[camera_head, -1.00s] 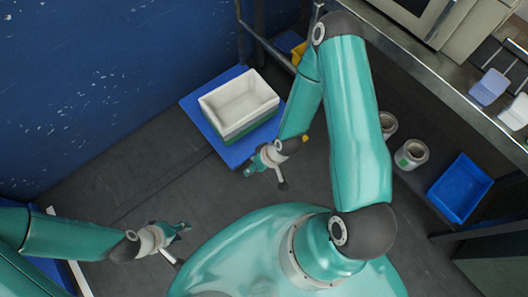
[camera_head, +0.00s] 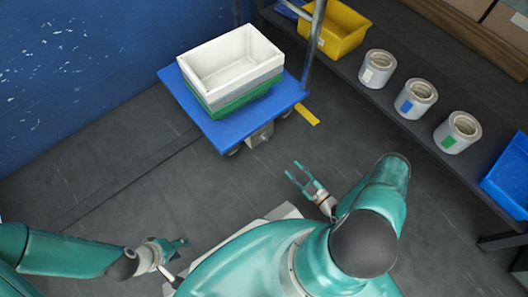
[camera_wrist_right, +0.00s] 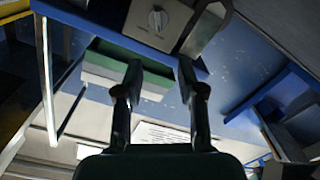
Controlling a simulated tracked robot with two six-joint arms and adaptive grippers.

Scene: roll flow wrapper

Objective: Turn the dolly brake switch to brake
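The blue dolly (camera_head: 190,108) stands by the blue wall with stacked crates on it. A small grey box (camera_head: 261,136) sits under its near edge. In the right wrist view, a round knob (camera_wrist_right: 158,18) shows on the grey box's face, at the top of the picture; I cannot read its marks. My right gripper (camera_head: 293,174) is open and empty, in front of and apart from the box; its two fingers (camera_wrist_right: 155,85) also show in the right wrist view. My left gripper (camera_head: 187,246) appears open and empty over the floor at the lower left, far from the box.
White, grey and green crates (camera_head: 230,62) are stacked on the dolly. The dolly's grey upright post (camera_head: 314,40) rises at its right. A dark shelf (camera_head: 345,78) on the right bears a yellow bin (camera_head: 335,28), rolls and a blue tray (camera_head: 508,178). The floor before the dolly is clear.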

